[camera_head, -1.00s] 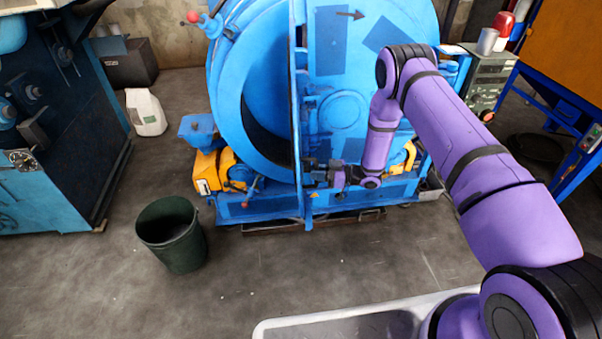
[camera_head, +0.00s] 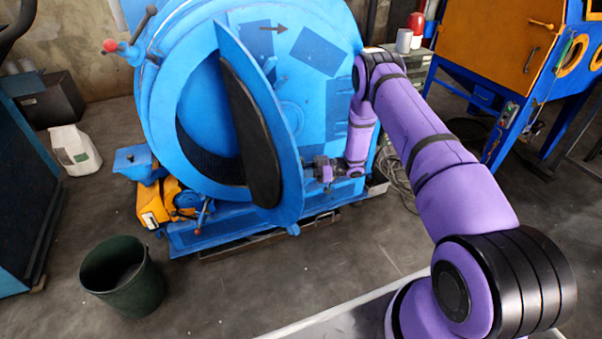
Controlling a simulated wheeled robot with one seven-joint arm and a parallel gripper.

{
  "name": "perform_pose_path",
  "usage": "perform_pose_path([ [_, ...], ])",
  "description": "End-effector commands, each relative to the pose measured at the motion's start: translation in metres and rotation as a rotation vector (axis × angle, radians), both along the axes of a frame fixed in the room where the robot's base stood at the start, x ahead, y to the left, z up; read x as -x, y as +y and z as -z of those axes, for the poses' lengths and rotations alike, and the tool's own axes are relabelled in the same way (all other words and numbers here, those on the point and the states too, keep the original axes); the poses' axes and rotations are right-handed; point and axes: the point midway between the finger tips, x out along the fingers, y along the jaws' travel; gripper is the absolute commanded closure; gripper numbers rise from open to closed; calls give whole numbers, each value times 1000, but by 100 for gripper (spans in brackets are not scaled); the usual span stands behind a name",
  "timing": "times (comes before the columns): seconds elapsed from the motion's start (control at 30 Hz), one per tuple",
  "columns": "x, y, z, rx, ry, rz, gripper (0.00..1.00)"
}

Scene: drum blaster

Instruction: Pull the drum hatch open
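The blue drum (camera_head: 165,75) stands in the middle of the camera_head view. Its round blue hatch (camera_head: 290,135) stands swung out from the drum face, with the black pad (camera_head: 250,135) on its inner side visible. The dark drum opening (camera_head: 200,150) shows to the left of the hatch. My gripper (camera_head: 322,172) is at the right, outer side of the hatch, at its lower part. It is small and partly hidden by the hatch, so I cannot tell whether its fingers are closed on a handle there.
A dark green bin (camera_head: 122,278) stands on the floor at the front left. A yellow motor part (camera_head: 160,205) sticks out at the drum's lower left. A blue and orange cabinet (camera_head: 500,45) stands at the right. The floor before the drum is clear.

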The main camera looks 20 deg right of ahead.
Motion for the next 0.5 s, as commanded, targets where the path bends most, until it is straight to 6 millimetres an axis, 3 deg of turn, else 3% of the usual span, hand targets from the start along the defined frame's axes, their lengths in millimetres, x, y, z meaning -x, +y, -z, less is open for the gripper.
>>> perform_pose_path([
  [0.27,-6,3,-3,1,-9,6,100],
  [0.3,-6,3,-3,0,-9,6,78],
  [0.4,-6,3,-3,0,-8,4,58],
  [0.5,-4,2,-3,0,-7,3,58],
])
